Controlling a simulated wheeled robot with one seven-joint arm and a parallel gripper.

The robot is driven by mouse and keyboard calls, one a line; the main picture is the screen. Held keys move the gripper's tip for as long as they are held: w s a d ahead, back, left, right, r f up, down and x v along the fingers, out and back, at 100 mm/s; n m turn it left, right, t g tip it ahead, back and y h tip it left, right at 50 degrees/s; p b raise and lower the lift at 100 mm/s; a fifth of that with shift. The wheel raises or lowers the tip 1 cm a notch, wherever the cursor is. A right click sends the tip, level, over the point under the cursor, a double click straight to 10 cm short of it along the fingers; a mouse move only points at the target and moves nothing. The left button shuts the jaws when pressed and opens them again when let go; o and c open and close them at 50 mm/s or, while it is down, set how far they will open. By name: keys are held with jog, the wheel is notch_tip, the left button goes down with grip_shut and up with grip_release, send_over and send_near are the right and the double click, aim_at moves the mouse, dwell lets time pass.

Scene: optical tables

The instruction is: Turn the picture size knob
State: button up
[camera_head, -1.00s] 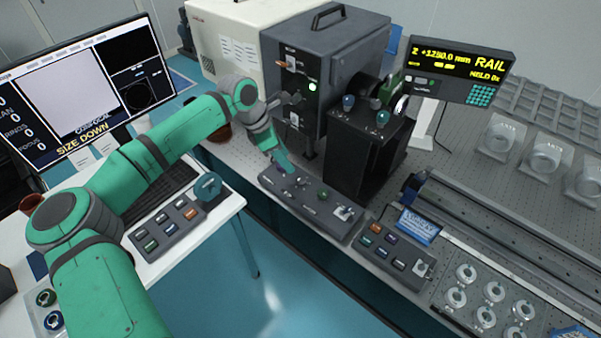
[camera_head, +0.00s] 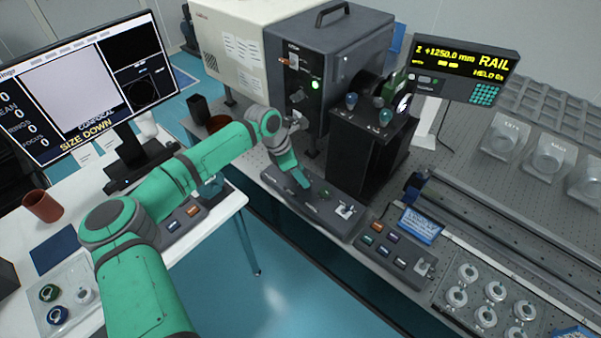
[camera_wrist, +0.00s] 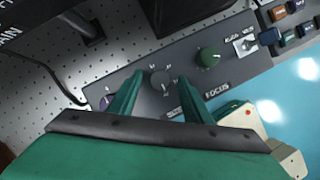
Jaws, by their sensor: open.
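My gripper (camera_wrist: 160,82) is open, with its two green fingers on either side of a dark grey knob (camera_wrist: 160,76) on a control box (camera_wrist: 228,72). A clear gap to the fingers cannot be judged. The knob's label is partly hidden by the right finger. A purple knob (camera_wrist: 107,102) sits left of the fingers, partly covered by the left one. A green knob (camera_wrist: 208,57) marked FOCUS sits to the right. In the head view my gripper (camera_head: 303,183) is low over the box (camera_head: 325,217); the grey knob is hidden there. The monitor (camera_head: 85,85) reads SIZE DOWN.
A toggle switch (camera_wrist: 246,43) is at the box's right end. A second button box (camera_head: 397,248) stands further right. A black housing (camera_head: 365,150) rises close behind the control box. A grey instrument (camera_head: 330,60) stands behind. Open floor (camera_head: 300,290) lies in front of the table.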

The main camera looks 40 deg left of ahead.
jog(key=shift+c, duration=0.7)
jog(key=c, duration=0.9)
jog(key=shift+n, duration=0.4)
jog(key=n, duration=0.1)
jog(key=n+t+y, duration=0.1)
jog(key=shift+s+d+r+n, duration=0.1)
jog(key=shift+d+n, duration=0.05)
jog(key=shift+n, duration=0.25)
jog(key=n+y, duration=0.1)
jog(key=n, duration=0.1)
jog(key=shift+d+n, duration=0.15)
jog(key=shift+n, duration=0.25)
jog(key=n+y, duration=0.2)
jog(key=n, duration=0.3)
jog(key=shift+d, duration=0.15)
jog(key=shift+n+y, duration=0.3)
